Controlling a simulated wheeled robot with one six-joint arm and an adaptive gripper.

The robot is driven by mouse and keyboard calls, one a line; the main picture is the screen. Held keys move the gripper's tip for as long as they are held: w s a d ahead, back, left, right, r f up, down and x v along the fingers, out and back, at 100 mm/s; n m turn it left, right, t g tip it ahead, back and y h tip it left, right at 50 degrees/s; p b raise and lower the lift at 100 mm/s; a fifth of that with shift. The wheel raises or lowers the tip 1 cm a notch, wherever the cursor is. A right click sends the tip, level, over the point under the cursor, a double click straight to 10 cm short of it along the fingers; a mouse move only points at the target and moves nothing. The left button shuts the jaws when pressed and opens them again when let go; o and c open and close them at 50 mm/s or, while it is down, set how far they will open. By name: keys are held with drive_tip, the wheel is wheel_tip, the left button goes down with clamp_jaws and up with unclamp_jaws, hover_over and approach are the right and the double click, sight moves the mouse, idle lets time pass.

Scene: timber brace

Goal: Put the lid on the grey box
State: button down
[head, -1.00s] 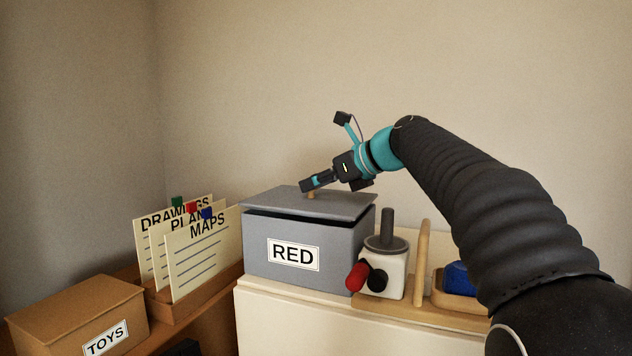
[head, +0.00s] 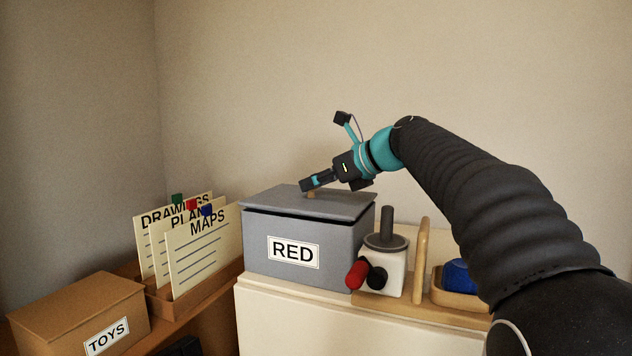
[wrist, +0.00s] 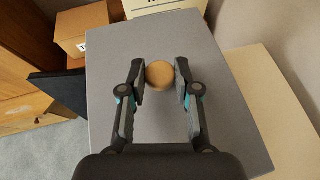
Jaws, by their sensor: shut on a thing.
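The grey box (head: 270,262) bears a label reading RED and stands on a cream cabinet. Its grey lid (head: 345,207) lies over the top of the box, slightly tilted, with a dark gap under its front edge. My gripper (head: 308,185) is above the lid, shut on the lid's round wooden knob (wrist: 160,75). In the wrist view the two fingers (wrist: 160,83) stand on either side of the knob, and the grey lid (wrist: 225,120) fills the middle. The back edge of the box is hidden under the lid.
Right of the box stand a white device (head: 395,268) with a red knob, and a wooden tray (head: 440,298) with a blue thing. At left are upright cards (head: 205,255) in a wooden holder and a TOYS box (head: 75,305). The wall behind is bare.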

drive_tip(key=shift+f, duration=0.45)
idle(0.3)
drive_tip(key=c, duration=0.7)
unclamp_jaws()
drive_tip(key=shift+c, duration=0.2)
wheel_tip(320, 180, up, 3)
drive_tip(key=p, duration=0.2)
drive_tip(key=shift+f+p, duration=0.2)
drive_tip(key=shift+p, duration=0.2)
drive_tip(key=shift+r, duration=2.2)
